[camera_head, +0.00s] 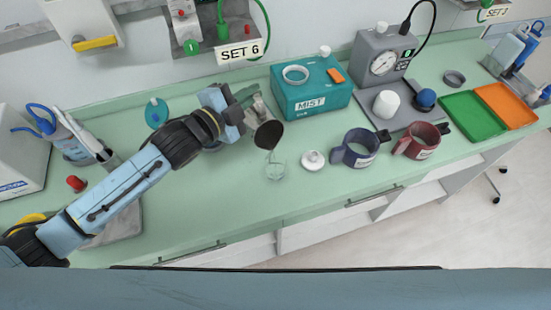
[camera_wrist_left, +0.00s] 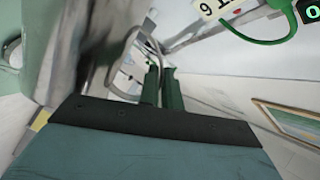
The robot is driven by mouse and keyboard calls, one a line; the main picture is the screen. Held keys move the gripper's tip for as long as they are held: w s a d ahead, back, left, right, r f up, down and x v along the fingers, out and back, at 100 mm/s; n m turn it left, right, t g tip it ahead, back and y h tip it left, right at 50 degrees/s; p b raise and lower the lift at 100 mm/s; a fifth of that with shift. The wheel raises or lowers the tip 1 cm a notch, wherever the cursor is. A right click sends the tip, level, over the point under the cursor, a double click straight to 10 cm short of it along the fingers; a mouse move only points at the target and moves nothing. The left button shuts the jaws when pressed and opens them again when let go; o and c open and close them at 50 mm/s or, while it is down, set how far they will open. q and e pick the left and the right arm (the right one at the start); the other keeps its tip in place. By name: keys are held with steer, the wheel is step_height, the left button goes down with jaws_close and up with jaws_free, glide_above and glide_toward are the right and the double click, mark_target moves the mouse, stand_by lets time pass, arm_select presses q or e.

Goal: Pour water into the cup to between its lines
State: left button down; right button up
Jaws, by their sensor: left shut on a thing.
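A metal jug (camera_head: 259,110) hangs tilted in the air, its dark mouth facing down toward the front. My left gripper (camera_head: 243,97) is shut on its handle, which also shows between the green fingers in the left wrist view (camera_wrist_left: 162,88). A thin pale streak between mouth and cup looks like falling water. The cup's lines and water level are too small to read. My right gripper is not in view.
A white lid (camera_head: 313,160) lies right of the cup, with a blue mug (camera_head: 355,150) and a red mug (camera_head: 420,142) beyond. The teal MIST box (camera_head: 310,92) stands behind. Counter (camera_head: 210,205) left of the cup is clear.

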arm_select(q)
steer(key=shift+s+d+r+m, duration=0.15)
steer(key=shift+s+r+m, duration=0.1)
steer(key=shift+r+m, duration=0.05)
stand_by(1.3)
steer(key=shift+w+a+f+n+b, duration=0.2)
steer(key=shift+w+a+f+n, duration=0.15)
steer(key=shift+w+a, duration=0.25)
steer(key=shift+w+a+f+n+b, duration=0.2)
steer(key=shift+w+a+n, duration=0.2)
steer(key=shift+w, duration=0.25)
steer(key=shift+w+a+f+n+g+y+p, duration=0.4)
steer(key=shift+w+a+f+n+p, duration=0.1)
steer(key=shift+w+a+n+p, duration=0.45)
steer(key=shift+w+n+p, duration=0.2)
steer(key=shift+w+p, duration=0.05)
steer(key=shift+f, duration=0.2)
steer(key=shift+a+n+g, duration=0.1)
steer(key=shift+n+g, duration=0.2)
steer(key=shift+w+a+f, duration=0.1)
steer(key=shift+w+f, duration=0.05)
steer(key=shift+f, duration=0.05)
